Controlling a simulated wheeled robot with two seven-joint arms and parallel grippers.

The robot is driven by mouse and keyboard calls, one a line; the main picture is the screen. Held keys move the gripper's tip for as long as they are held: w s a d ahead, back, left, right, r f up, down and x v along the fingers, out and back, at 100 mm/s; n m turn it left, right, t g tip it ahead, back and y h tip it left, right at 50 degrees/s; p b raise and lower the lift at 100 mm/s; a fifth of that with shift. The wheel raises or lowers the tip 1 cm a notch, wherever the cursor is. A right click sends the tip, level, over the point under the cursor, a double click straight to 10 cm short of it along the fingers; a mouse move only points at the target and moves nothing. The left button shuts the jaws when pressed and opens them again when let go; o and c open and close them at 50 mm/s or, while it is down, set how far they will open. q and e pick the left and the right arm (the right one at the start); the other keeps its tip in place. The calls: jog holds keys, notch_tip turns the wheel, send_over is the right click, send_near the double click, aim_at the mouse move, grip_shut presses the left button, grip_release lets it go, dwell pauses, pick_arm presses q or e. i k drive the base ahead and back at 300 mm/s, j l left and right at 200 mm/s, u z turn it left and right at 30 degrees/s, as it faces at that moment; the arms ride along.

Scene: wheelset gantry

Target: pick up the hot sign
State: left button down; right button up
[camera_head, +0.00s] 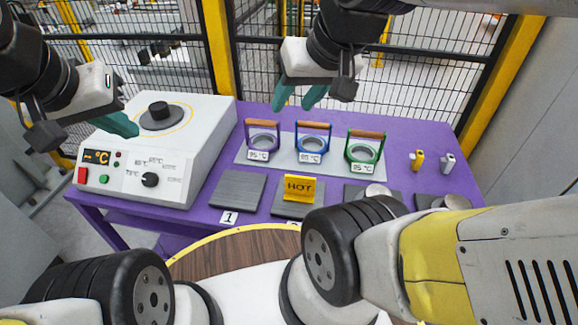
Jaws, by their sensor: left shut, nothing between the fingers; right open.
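The hot sign (299,188) is a small yellow plate with dark letters. It stands upright on the grey pad marked 2 (283,208) on the purple table. My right gripper (299,101) is open and empty, with green fingers pointing down above the back of the table, behind and above the sign. My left gripper (127,128) is shut and empty at the left, beside the white heater's top. Nothing covers the sign in this view.
The white heater (197,150) with a knob and display fills the table's left. Purple, blue and green handled rings (312,144) stand on a light plate. Pad 1 (238,190) is bare. Small yellow (417,160) and grey (447,163) items stand right. Mesh fencing (400,60) rises behind.

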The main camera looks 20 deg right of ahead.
aim_at(297, 189)
jog(key=k+l+z, duration=0.1)
jog(key=k+z, duration=0.2)
jog(key=k, duration=0.35)
jog(key=j+z, duration=0.2)
jog(key=z, duration=1.8)
jog(key=k+j+z, duration=0.2)
jog(key=k+j, duration=0.5)
jog(key=j, duration=0.1)
